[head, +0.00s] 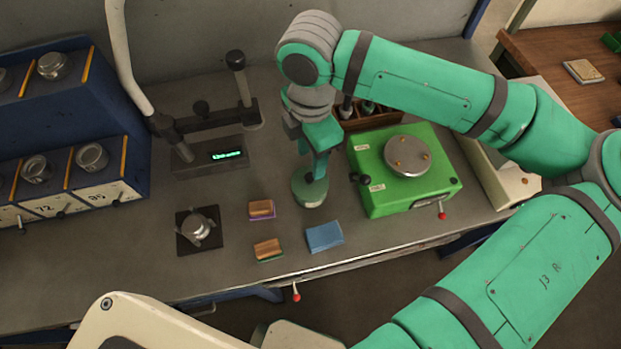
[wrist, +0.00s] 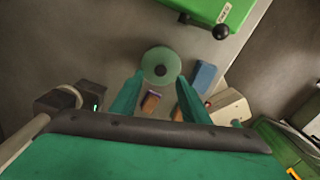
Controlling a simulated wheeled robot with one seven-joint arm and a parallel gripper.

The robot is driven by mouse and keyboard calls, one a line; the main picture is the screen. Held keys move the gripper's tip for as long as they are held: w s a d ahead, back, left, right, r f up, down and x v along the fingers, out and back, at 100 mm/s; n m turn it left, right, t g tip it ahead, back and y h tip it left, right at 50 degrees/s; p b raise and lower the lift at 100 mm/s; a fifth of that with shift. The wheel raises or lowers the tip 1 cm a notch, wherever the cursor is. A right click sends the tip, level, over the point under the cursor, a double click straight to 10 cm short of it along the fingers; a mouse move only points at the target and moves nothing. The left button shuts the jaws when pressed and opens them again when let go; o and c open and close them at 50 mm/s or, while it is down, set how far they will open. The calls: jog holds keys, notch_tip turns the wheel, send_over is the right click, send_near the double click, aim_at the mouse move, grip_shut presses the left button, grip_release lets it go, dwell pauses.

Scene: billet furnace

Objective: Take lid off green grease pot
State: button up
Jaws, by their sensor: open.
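The green grease pot (head: 309,193) stands on the grey bench, left of the bright green machine. In the wrist view its round pale green lid (wrist: 153,54) shows from above, with a dark knob (wrist: 160,70) at its middle. The lid appears to sit on the pot. My gripper (head: 319,172) points down over the pot and hides part of its top in the head view. In the wrist view my gripper (wrist: 160,78) is open, its fingers either side of the knob in the picture. I cannot tell the exact height gap. Nothing is held.
The green machine (head: 375,195) with a round metal plate stands close on the right. A blue block (head: 324,237) and two brown-topped blocks (head: 262,209) (head: 268,249) lie in front. A dark fixture (head: 200,230) and a display stand (head: 210,155) are left.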

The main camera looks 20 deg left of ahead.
aim_at(311, 176)
jog(key=shift+s+f, duration=0.2)
jog(key=shift+f, duration=3.05)
jog(key=shift+c, duration=0.7)
grip_shut()
